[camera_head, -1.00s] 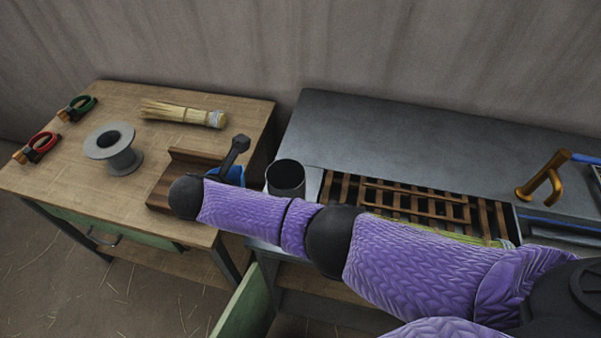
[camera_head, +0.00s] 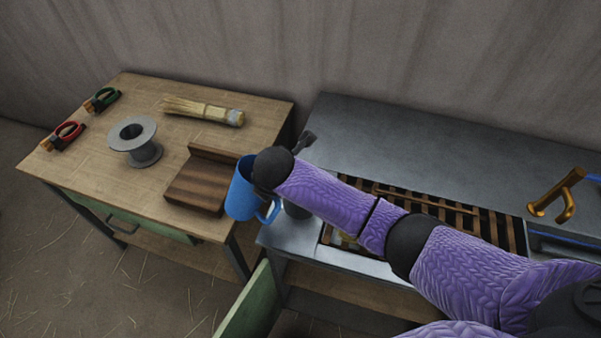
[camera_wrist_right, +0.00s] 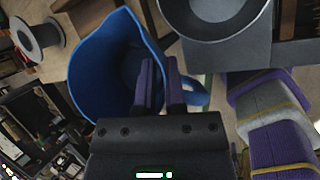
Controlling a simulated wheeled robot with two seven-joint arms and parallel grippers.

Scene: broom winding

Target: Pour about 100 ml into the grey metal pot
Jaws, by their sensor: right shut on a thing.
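A blue jug (camera_head: 241,190) hangs in the air between the two tables in the head view, slightly tilted. The grey metal pot (camera_head: 296,210) stands on the grey bench, mostly hidden behind my right arm. In the wrist view its round opening (camera_wrist_right: 213,8) is beyond the jug, to the right of the spout. My left gripper is not in view.
A wooden block stand (camera_head: 203,187), a grey spool (camera_head: 135,143), a straw bundle (camera_head: 202,111) and red (camera_head: 66,135) and green (camera_head: 102,100) pliers are on the wooden table. A slatted rack (camera_head: 450,212) and a brass handle (camera_head: 557,195) are on the bench.

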